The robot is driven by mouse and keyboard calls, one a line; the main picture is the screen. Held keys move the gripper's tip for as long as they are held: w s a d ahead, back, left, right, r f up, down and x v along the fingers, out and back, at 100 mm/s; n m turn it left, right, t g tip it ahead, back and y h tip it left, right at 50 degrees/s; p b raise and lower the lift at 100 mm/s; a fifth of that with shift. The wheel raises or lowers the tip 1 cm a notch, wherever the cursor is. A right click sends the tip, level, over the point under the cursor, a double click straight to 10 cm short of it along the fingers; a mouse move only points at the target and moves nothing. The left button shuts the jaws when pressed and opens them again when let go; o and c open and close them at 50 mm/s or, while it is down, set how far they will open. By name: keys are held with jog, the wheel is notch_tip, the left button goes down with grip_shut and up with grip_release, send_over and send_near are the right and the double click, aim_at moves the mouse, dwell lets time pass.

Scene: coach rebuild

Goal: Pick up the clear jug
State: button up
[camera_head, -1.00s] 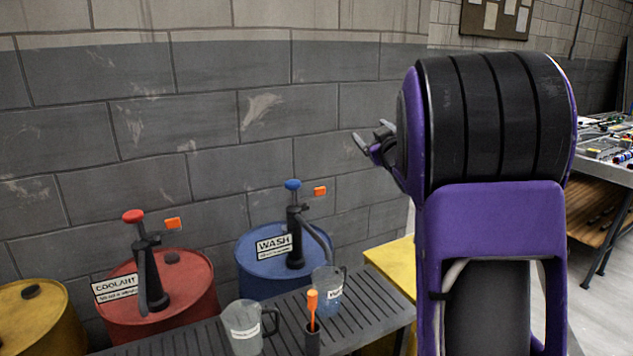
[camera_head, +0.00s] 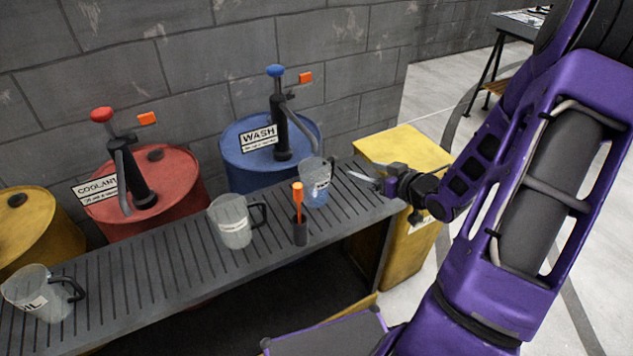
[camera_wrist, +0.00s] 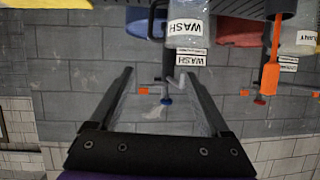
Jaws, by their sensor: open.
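Three see-through jugs with dark handles stand on the slatted grey bench in the head view. The right one, the WASH jug (camera_head: 314,182), holds bluish liquid. The middle jug (camera_head: 234,222) and the left jug (camera_head: 42,292) look cloudy; their labels are hard to read here. My gripper (camera_head: 364,182) is open and empty just right of the WASH jug's handle. In the wrist view, which is upside down, the open fingers (camera_wrist: 158,76) point toward the wall, with the WASH jug (camera_wrist: 188,42) at the top edge, not between them. Whether fingers and handle touch cannot be told.
An orange-handled tool (camera_head: 298,200) stands in a dark holder between the middle and WASH jugs. Behind the bench (camera_head: 150,262) are a blue WASH drum (camera_head: 240,170) and red COOLANT drum (camera_head: 180,180) with pumps. A yellow cabinet (camera_head: 410,150) stands at the bench's right end.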

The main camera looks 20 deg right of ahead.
jog(key=b, duration=0.1)
send_near(327, 160)
jog(key=w, duration=0.2)
jog(key=shift+f+b+x, duration=0.15)
jog(key=shift+b+x, duration=0.15)
jog(key=shift+x, duration=1.15)
jog(key=shift+f+b+x, duration=0.15)
jog(key=shift+b+x, duration=0.1)
jog(key=shift+x, duration=1.2)
jog(key=shift+s+a, duration=0.2)
jog(key=shift+s, duration=0.05)
grip_shut()
